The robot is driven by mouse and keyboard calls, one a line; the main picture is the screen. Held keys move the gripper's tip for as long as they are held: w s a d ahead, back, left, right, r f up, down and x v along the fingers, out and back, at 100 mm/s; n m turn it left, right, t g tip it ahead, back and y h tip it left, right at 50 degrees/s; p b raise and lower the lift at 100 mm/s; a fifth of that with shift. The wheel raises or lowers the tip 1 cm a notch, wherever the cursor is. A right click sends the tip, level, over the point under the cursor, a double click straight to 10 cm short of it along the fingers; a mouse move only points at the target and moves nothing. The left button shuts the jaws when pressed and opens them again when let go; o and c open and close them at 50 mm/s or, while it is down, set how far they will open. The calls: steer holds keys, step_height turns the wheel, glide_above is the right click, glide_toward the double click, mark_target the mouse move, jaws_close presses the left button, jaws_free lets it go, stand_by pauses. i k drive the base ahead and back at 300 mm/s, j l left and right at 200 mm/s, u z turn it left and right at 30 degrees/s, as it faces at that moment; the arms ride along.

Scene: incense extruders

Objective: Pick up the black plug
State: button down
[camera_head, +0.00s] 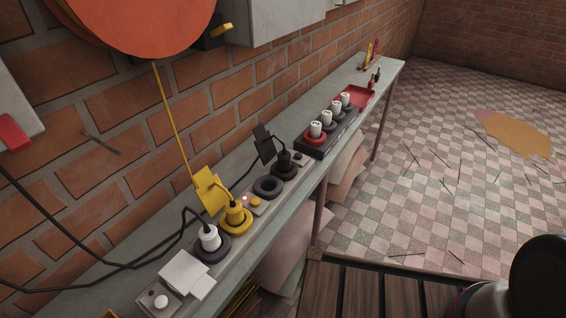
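The black plug (284,161) stands upright in a black round socket ring on the long power strip (218,265), near the middle of the picture. A black cord runs from it, and a black tag or cover (264,143) stands tilted beside it. Left of it is an empty black socket ring (267,187). A yellow plug (235,213) and a white plug (209,238) sit in sockets nearer to me. My gripper is not in view; dark and pale parts at the lower right look like my arm, well apart from the plug.
The strip lies on a narrow grey shelf (130,290) along the brick wall. Behind it stand a black tray (312,147) with several white-topped pieces and a red tray (357,96). Cords hang at the left. The checkered floor (450,180) is mostly open, with thin sticks.

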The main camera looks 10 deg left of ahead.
mark_target(284, 165)
steer(key=l+u, duration=0.1)
steer(key=u, duration=0.3)
steer(key=l+u, duration=0.1)
steer(key=u, duration=0.25)
steer(key=l+u, duration=0.15)
steer(key=u, duration=0.25)
